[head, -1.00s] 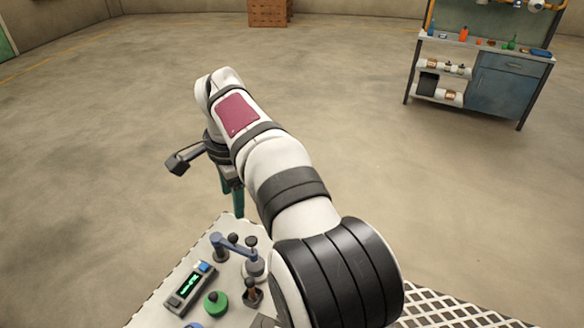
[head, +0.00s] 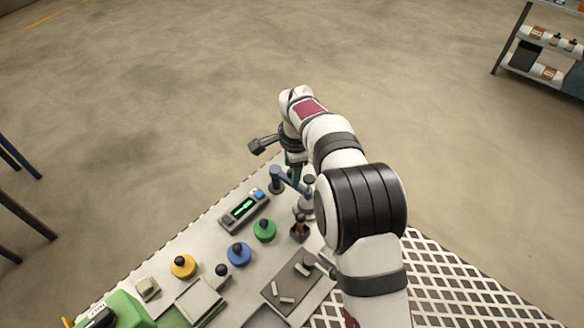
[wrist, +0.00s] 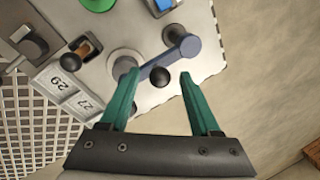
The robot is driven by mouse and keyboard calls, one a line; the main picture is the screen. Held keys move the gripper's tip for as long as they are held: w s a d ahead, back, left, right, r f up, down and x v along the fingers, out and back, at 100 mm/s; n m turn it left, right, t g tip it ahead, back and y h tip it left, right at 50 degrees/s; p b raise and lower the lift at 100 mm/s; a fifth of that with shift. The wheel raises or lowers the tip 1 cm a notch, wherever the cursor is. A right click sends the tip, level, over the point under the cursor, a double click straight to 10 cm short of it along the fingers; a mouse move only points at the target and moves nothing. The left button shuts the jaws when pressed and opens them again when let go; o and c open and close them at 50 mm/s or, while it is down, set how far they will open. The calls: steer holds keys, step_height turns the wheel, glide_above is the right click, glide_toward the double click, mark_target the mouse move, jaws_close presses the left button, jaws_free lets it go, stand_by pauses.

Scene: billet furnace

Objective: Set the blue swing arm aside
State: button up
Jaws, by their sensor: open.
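The blue swing arm (wrist: 183,50) is a flat blue bar on a round post, near the table edge. It also shows in the head view (head: 287,180), beside a pale round fitting (head: 306,206). In the wrist view its free end reaches toward the pale round fitting (wrist: 122,60). A black ball knob (wrist: 160,77) appears between the fingertips of my gripper (wrist: 159,74). The green fingers are spread and hold nothing. Whether they are level with the knob, I cannot tell. In the head view my gripper's fingers (head: 294,158) are partly hidden by my arm.
A display box (head: 244,211) and green (head: 264,230), blue (head: 238,253) and yellow (head: 183,266) knobbed discs stand on the pale table. Open floor lies beyond the edge.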

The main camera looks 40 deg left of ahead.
jaws_close()
stand_by(1.4)
